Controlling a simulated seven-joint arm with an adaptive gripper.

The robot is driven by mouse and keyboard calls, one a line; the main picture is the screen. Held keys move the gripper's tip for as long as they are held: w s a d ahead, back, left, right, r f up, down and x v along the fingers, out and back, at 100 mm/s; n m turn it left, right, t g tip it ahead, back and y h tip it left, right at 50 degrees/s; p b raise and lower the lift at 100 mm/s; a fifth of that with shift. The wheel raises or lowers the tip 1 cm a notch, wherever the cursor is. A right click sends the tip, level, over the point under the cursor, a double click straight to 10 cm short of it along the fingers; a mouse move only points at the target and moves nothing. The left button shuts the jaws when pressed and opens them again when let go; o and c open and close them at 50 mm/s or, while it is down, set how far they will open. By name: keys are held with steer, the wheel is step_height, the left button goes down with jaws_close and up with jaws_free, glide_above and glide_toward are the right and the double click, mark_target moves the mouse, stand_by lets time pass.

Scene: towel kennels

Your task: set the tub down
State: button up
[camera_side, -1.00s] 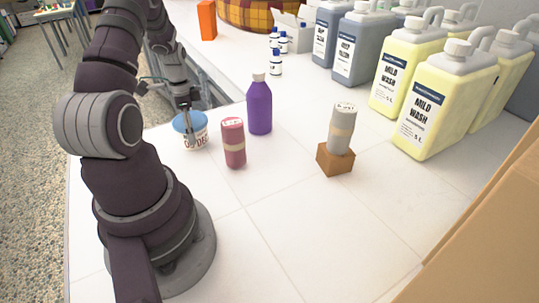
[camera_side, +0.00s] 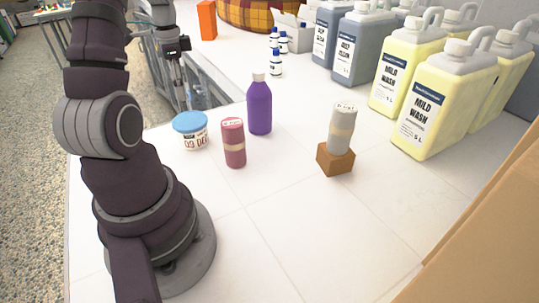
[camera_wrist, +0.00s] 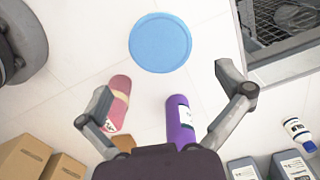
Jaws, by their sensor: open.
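The tub (camera_side: 194,138) is white with a blue lid and dark and red lettering on its side. It stands upright on the white counter in the side view, left of a red rolled bundle. Its round blue lid (camera_wrist: 160,42) shows from above in the wrist view, beyond my fingertips. My gripper (camera_wrist: 165,85) is open and empty, its fingers spread wide. In the side view it is above and behind the tub, apart from it.
The red bundle (camera_side: 233,143) and a purple bottle (camera_side: 260,105) stand close to the tub's right. A grey roll (camera_side: 341,130) stands on a brown block (camera_side: 336,159). Large yellow jugs (camera_side: 437,110) line the back right. The front middle counter is clear.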

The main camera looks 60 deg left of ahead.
steer(key=shift+r, duration=0.55)
steer(key=w+d+r+t, duration=0.1)
steer(key=w+d+r, duration=0.1)
steer(key=d, duration=0.3)
steer(key=w+d+r+n+t, duration=0.1)
steer(key=w+d+r, duration=0.1)
steer(key=w+d, duration=0.15)
steer(key=w+d+r+t, duration=0.1)
steer(key=d+r, duration=0.2)
steer(key=d, duration=0.3)
steer(key=s+d+n+t, duration=0.1)
steer(key=s+d+t, duration=0.1)
steer(key=d, duration=0.9)
steer(key=shift+s+t, duration=0.3)
steer(key=shift+s, duration=0.25)
